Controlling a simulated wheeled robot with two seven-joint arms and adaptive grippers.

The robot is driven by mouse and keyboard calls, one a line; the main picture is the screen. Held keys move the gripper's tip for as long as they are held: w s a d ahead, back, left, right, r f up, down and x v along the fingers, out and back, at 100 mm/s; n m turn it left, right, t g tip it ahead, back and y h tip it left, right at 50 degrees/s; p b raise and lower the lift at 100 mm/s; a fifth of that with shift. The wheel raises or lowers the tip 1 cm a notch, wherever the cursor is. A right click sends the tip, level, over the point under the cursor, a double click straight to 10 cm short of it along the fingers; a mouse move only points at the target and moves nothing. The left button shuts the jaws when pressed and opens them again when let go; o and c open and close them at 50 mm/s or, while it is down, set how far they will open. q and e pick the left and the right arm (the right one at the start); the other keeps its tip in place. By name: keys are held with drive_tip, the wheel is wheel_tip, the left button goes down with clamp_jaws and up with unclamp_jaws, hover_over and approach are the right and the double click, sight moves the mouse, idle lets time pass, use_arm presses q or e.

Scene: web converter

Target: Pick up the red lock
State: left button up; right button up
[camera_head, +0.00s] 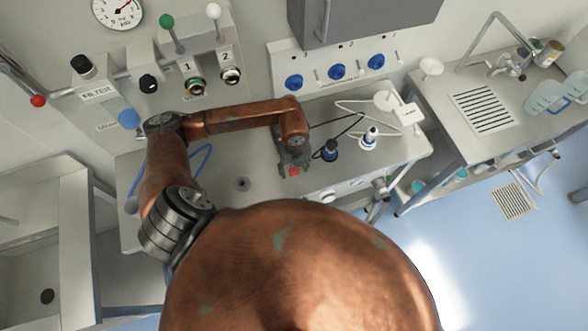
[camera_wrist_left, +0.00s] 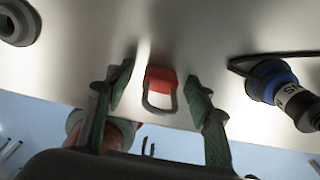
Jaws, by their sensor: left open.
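The red lock (camera_wrist_left: 160,80) shows in the left wrist view, with a red body and a dark shackle pointing down in the picture. It lies on the pale bench top and also shows as a small red patch in the head view (camera_head: 294,170). My left gripper (camera_wrist_left: 160,82) is open, with one green-padded finger on each side of the lock. Gaps show between the fingers and the lock. In the head view the left gripper (camera_head: 292,166) partly hides the lock. My right gripper is not in view.
A blue-and-black connector (camera_head: 329,150) and a white-and-blue one (camera_head: 369,138) stand on the bench (camera_head: 230,210) to the right of the lock. A drain hole (camera_head: 242,184) is to its left. A wall panel with valves (camera_head: 195,87) rises behind.

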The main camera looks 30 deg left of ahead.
use_arm(q)
drive_tip(key=c, duration=1.2)
drive_tip(key=shift+c, duration=0.2)
drive_tip(key=shift+r, duration=0.15)
